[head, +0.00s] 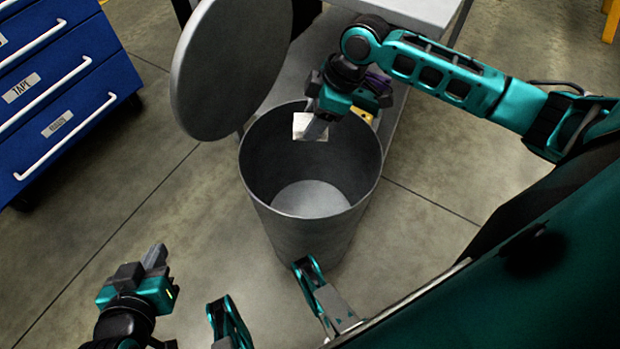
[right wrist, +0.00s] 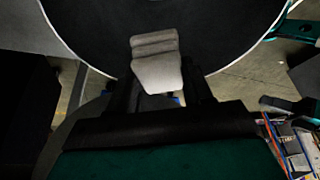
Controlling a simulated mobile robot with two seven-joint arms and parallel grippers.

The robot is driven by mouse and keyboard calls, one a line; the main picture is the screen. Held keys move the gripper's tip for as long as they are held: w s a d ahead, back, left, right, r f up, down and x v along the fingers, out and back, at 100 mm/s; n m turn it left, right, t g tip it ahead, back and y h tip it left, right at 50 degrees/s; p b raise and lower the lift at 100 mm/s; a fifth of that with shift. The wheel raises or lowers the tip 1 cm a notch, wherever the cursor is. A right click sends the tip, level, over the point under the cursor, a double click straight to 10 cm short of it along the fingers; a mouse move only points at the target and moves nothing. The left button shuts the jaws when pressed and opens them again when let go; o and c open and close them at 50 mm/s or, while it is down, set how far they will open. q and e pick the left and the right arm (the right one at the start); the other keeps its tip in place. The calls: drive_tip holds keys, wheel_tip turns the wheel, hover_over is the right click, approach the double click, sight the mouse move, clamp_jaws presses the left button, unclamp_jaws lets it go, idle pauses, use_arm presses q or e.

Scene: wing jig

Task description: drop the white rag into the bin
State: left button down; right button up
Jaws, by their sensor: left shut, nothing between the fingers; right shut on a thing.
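The white rag (head: 309,126) hangs from my right gripper (head: 318,126), which is shut on it over the far part of the bin's opening. In the right wrist view the rag (right wrist: 156,64) is a folded pale bundle between the fingers (right wrist: 158,88), with the bin's dark inside (right wrist: 95,25) beyond it. The grey round bin (head: 310,225) stands on the floor with its lid (head: 225,65) swung up at the left. The part of the bin that I can see into is empty. My left gripper (head: 155,257) is shut and empty, apart from the bin at the lower left.
A blue drawer cabinet (head: 60,90) stands at the upper left. A grey table or shelf unit (head: 415,12) stands behind the bin, under my right arm. Purple and yellow items (head: 362,113) show beside my right gripper. The floor left of the bin is clear.

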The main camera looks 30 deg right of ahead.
drive_tip(key=o, duration=0.8)
drive_tip(key=shift+c, duration=0.2)
use_arm(q)
drive_tip(key=shift+w+a, duration=0.1)
drive_tip(key=shift+a, duration=0.1)
use_arm(e)
drive_tip(key=o, duration=0.3)
use_arm(q)
drive_tip(key=shift+s+a+r+p, duration=0.3)
drive_tip(key=shift+r+p, duration=0.35)
drive_tip(key=shift+p, duration=0.6)
drive_tip(key=shift+s+a+r+p, duration=0.1)
drive_tip(key=shift+a+r+p, duration=0.4)
drive_tip(key=shift+p, duration=0.75)
use_arm(e)
drive_tip(key=shift+v, duration=6.45)
use_arm(q)
drive_tip(key=shift+d+r, duration=0.1)
drive_tip(key=shift+d, duration=0.05)
